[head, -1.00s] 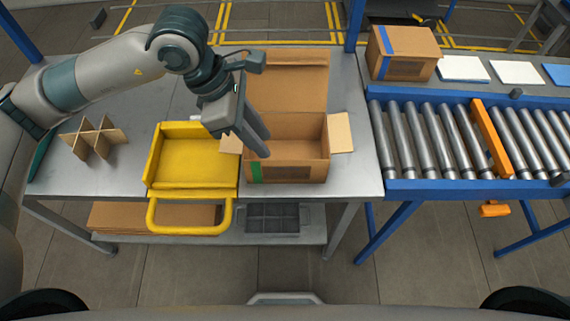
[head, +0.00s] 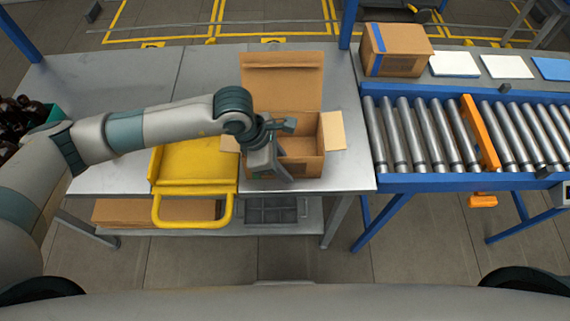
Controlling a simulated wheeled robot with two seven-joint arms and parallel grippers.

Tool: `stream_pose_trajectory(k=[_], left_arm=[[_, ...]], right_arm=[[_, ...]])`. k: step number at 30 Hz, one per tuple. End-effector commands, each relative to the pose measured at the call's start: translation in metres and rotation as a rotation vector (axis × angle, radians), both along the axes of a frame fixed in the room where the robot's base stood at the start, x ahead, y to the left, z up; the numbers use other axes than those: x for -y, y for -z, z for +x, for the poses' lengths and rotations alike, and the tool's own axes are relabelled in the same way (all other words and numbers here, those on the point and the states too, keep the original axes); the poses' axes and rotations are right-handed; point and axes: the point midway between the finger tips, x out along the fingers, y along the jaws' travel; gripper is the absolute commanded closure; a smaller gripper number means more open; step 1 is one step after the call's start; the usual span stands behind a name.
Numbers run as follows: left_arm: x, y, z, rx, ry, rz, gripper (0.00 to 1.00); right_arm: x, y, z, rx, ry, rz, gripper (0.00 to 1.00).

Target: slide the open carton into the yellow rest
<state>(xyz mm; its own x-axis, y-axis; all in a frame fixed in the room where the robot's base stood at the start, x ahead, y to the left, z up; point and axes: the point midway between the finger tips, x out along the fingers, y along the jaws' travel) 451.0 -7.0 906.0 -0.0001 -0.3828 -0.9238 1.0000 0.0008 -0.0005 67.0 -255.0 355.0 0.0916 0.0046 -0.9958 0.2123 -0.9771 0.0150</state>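The open carton (head: 311,165) is a brown cardboard box on the grey table, right of the yellow rest. Its tall back flap (head: 282,88) stands up and a side flap (head: 333,131) sticks out to the right. The yellow rest (head: 193,160) is a shallow tray with a front handle, close to the carton's left side and partly behind my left arm. My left gripper (head: 268,172) points down at the carton's front left part and covers that corner. Whether its fingers grip the wall is unclear. My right gripper is out of view.
A bin of amber bottles (head: 22,120) is at the far left. A roller conveyor (head: 430,135) with an orange bar (head: 480,132) is to the right. A taped carton (head: 396,50) stands behind it, beside white pads (head: 454,63). The table's back left (head: 140,75) is clear.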

Motion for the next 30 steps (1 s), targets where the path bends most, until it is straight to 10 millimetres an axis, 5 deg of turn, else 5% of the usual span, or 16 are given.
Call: stream_pose_trajectory(k=[11, 15, 30], left_arm=[[0.0017, 0.0048, 0.0, 0.0, 0.0, 0.001, 0.75], [0.0016, 0.0046, 0.0, 0.0, 0.0, 0.0, 1.0], [0.0, 0.0055, 0.0043, 0.001, -0.003, 0.001, 1.0]], right_arm=[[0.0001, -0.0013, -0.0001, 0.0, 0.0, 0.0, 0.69], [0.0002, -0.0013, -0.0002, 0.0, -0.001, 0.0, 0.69], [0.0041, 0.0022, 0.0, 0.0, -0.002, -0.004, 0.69]])
